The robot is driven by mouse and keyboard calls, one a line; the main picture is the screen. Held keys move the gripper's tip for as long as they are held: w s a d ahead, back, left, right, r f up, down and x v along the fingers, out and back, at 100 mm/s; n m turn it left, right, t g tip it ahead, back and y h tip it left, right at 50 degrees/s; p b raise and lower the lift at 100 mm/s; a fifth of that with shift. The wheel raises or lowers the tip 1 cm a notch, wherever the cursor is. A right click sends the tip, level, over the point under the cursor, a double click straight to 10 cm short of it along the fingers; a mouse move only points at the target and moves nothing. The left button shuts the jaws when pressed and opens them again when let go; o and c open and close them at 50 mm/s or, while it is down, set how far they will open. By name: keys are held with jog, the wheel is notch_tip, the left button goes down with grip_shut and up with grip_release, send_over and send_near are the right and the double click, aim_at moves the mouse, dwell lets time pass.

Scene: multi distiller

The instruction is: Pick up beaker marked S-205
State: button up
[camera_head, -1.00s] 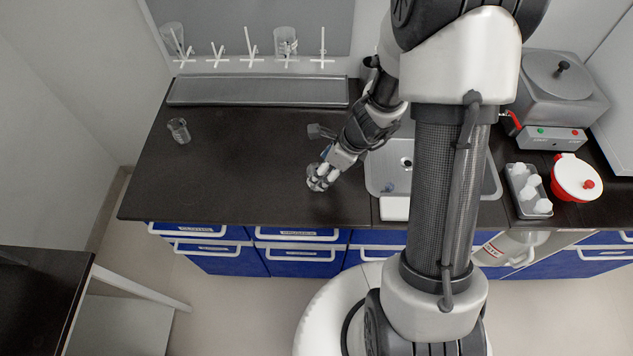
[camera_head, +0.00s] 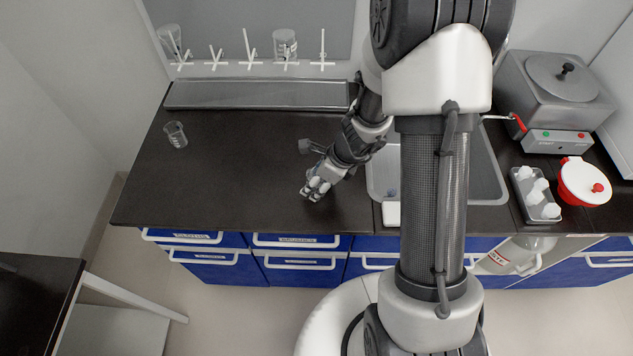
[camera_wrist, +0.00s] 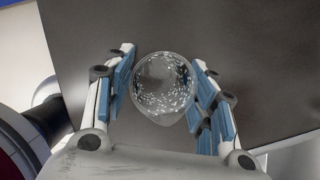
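A clear glass beaker (camera_wrist: 163,88) stands between the two blue-padded fingers of my gripper (camera_wrist: 165,75) in the wrist view. Its round rim faces the camera, with a spout at the lower right. The fingertips lie close along both sides of it; whether they touch the glass I cannot tell. In the head view my gripper (camera_head: 316,190) is low over the front part of the dark counter, and its fingers hide most or all of this beaker. A second glass beaker (camera_head: 175,134) stands on the counter's left part. No marking is legible on either one.
The dark counter (camera_head: 235,180) is bare between the left beaker and my gripper. A grey tray (camera_head: 255,94) lies along the back below a pegged rack with glassware. The sink (camera_head: 485,180) is to the right, then bottles in a holder (camera_head: 535,190) and a red-white container (camera_head: 583,183).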

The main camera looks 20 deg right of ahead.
jog(key=c, duration=0.7)
jog(key=shift+c, duration=0.2)
